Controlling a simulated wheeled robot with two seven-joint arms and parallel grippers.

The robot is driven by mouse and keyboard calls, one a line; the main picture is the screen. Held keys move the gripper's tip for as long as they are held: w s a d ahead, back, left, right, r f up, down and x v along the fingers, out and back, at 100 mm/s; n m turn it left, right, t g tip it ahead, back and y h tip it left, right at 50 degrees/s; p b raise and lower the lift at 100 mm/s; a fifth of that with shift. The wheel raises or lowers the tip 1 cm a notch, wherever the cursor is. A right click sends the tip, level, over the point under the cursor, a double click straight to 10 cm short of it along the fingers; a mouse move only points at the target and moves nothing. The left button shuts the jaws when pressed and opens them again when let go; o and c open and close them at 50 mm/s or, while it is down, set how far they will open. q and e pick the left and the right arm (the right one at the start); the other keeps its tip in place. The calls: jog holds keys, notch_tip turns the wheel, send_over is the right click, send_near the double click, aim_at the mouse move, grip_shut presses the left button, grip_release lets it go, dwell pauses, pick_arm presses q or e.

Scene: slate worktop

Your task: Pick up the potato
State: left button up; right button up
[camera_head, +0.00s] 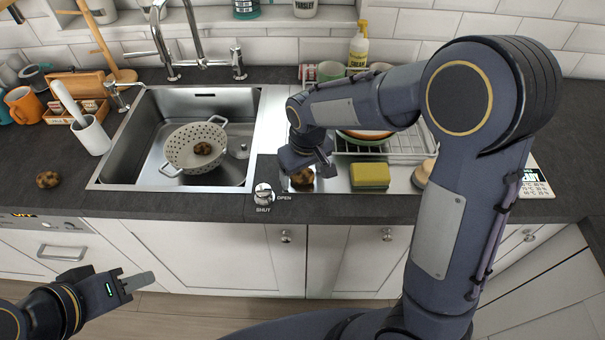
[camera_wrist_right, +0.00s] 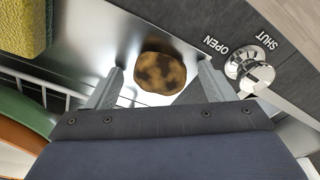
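A brown mottled potato (camera_head: 302,178) lies on the metal drainboard right of the sink basin; it also shows in the right wrist view (camera_wrist_right: 160,72). My right gripper (camera_head: 313,168) is over it from behind. In the wrist view its two fingers are spread, with the potato between and slightly beyond the tips, gaps on both sides. Similar potatoes lie in the white colander (camera_head: 175,150) in the sink (camera_head: 203,148) and on the worktop at far left (camera_head: 47,179). My left gripper (camera_head: 140,282) is low in front of the cabinets, seen side-on, holding nothing visible.
A yellow-green sponge (camera_head: 370,175) lies right of the potato, also in the wrist view (camera_wrist_right: 22,25). A metal OPEN/SHUT knob (camera_head: 263,194) stands close on the left. A dish rack (camera_head: 400,148) with plates is behind. The tall faucet (camera_head: 160,40) rises behind the sink.

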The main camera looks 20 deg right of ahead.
jog(key=c, duration=1)
jog(key=shift+c, duration=0.2)
jog(key=shift+r, duration=0.1)
